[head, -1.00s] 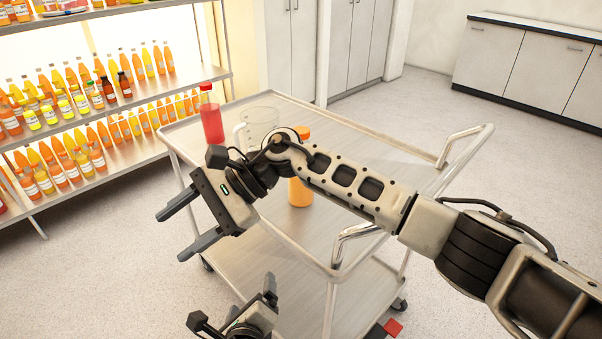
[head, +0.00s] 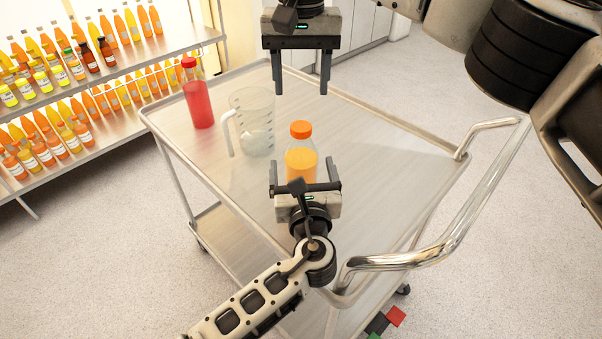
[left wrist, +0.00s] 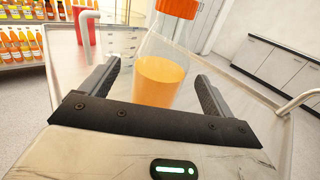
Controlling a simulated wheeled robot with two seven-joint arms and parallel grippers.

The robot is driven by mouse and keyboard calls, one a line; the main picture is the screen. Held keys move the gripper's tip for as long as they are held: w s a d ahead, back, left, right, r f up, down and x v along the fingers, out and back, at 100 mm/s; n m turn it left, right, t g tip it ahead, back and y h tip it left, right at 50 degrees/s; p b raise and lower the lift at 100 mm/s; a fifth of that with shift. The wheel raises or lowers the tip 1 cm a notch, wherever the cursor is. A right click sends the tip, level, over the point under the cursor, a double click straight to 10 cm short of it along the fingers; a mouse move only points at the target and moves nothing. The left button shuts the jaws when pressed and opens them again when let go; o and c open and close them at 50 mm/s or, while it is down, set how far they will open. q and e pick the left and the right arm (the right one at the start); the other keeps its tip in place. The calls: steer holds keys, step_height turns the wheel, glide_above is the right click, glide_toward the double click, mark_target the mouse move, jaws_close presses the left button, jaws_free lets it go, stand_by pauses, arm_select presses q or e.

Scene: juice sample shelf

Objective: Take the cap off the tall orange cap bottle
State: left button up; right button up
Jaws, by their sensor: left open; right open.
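The tall orange cap bottle (head: 300,160) stands upright on the cart top (head: 375,165), partly filled with orange juice, with its orange cap (head: 301,130) on. In the left wrist view the bottle (left wrist: 160,82) stands ahead, between the two fingers, and its cap (left wrist: 178,7) is cut off by the top edge. My left gripper (head: 305,168) is open around the lower part of the bottle; I cannot tell whether a finger touches it. My right gripper (head: 301,88) is open and empty, pointing down above the cart, behind and above the bottle in the picture.
A clear measuring jug (head: 255,125) stands left of the bottle, and a red bottle (head: 199,100) with a red cap stands farther left. The cart's metal handle (head: 440,245) is at the right. Shelves (head: 120,70) of juice bottles stand at the left. The cart's right part is clear.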

arm_select(q)
steer(key=shift+w+a, duration=0.15)
steer(key=shift+w, duration=1.4)
steer(key=shift+c, duration=0.3)
